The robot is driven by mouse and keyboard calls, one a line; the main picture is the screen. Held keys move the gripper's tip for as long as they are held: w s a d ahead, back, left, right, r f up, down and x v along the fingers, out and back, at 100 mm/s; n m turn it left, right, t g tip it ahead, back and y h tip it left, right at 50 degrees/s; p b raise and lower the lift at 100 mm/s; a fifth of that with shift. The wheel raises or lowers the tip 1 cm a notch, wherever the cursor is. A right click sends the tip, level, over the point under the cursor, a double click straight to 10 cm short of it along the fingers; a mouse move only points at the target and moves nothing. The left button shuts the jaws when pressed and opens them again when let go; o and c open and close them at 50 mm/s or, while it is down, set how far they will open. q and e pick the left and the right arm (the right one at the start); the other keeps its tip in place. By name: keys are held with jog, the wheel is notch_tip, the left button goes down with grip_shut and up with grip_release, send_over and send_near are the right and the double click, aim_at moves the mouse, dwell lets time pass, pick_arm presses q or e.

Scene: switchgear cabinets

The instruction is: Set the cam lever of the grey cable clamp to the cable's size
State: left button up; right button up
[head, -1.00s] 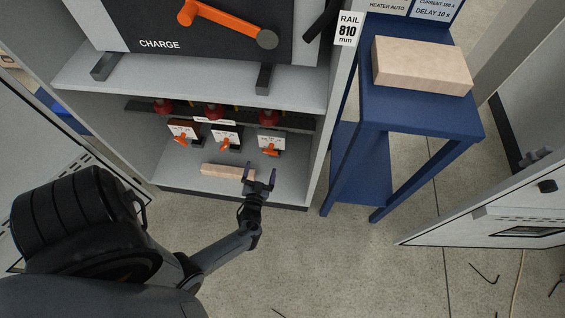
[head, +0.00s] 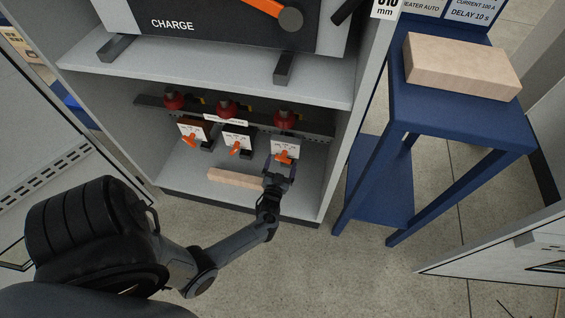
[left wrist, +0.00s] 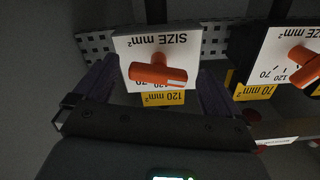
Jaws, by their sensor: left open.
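Three cable clamps with white size plates and orange cam levers hang in a row in the cabinet's lower bay. My open left gripper (head: 281,164) is just below and in front of the right clamp (head: 285,149). In the left wrist view, its fingers (left wrist: 157,72) flank that clamp's white plate, marked SIZE mm² and seen upside down. The orange lever (left wrist: 150,74) lies nearly level there, a pale mark at its right end, and is not gripped. A yellow tag (left wrist: 163,98) reads 120 mm². Which clamp body is grey is unclear. My right gripper is out of view.
The middle clamp (head: 237,142) and left clamp (head: 192,132) hang to the left. A neighbouring yellow tag (left wrist: 254,92) reads 70 mm². A wooden block (head: 235,178) lies on the bay floor by my gripper. A blue stand (head: 440,125) is at right.

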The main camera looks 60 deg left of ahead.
pick_arm(q)
jog(key=shift+b+x, duration=0.4)
jog(key=shift+x, duration=0.9)
jog(key=c, duration=1)
jog(key=shift+o, duration=0.2)
